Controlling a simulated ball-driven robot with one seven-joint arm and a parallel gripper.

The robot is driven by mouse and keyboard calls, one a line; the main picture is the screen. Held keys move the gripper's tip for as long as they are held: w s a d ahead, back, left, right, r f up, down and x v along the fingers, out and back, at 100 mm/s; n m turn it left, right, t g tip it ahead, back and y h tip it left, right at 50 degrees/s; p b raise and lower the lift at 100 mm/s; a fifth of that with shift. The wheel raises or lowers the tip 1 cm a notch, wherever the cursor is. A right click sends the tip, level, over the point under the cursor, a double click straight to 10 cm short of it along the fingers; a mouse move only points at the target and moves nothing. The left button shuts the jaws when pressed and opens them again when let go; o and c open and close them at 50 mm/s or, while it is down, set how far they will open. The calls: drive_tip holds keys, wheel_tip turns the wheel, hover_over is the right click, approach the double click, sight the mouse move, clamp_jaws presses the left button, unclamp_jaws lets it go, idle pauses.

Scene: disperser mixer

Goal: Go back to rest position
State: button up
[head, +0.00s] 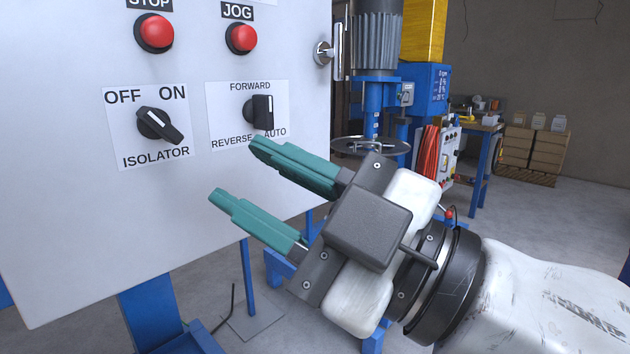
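My gripper (233,172) is in the middle of the head view, with two teal fingers spread apart and nothing between them. It points up and left toward the control panel (60,235). The upper fingertip shows just below the forward/reverse/auto selector (262,110); whether it touches the panel I cannot tell. The isolator switch (160,125) is left of and above the fingers, its knob tilted down to the right. The red stop button (154,33) and red jog button (241,38) sit along the panel's top.
The blue mixer (376,45) with a round metal disc (370,146) stands behind my gripper. A blue-legged workbench (480,150) and boxes on a pallet (530,150) are at the back right. The panel's blue stand (152,315) is below left. Grey floor is open at right.

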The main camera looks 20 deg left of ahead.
drive_tip(key=w+d+f+m+t+h, duration=0.4)
drive_tip(key=w+d+f+m, duration=0.15)
drive_tip(key=f, duration=0.45)
drive_tip(key=w+d+f+m+t+h, duration=0.35)
drive_tip(key=w+d+f+m, duration=0.2)
drive_tip(key=f, duration=0.35)
drive_tip(key=s+d+f+m+g+h, duration=0.1)
drive_tip(key=d+f+m+h, duration=0.25)
drive_tip(key=d+f, duration=0.45)
drive_tip(key=s+d+f+m+h, duration=0.2)
drive_tip(key=d+f+m+h, duration=0.15)
drive_tip(key=f, duration=0.75)
drive_tip(key=s+d+f+m+g+h, duration=0.3)
drive_tip(key=s+d+f+m+g, duration=0.1)
drive_tip(key=s+d+f, duration=0.7)
drive_tip(key=s+d+f+m+g+h, duration=0.4)
drive_tip(key=s+d+f, duration=0.4)
drive_tip(key=s, duration=0.5)
wheel_tip(320, 180, up, 17)
drive_tip(key=p, duration=1.7)
drive_tip(key=shift+a+p, duration=0.3)
drive_tip(key=shift+p, duration=0.05)
drive_tip(key=shift+n, duration=0.3)
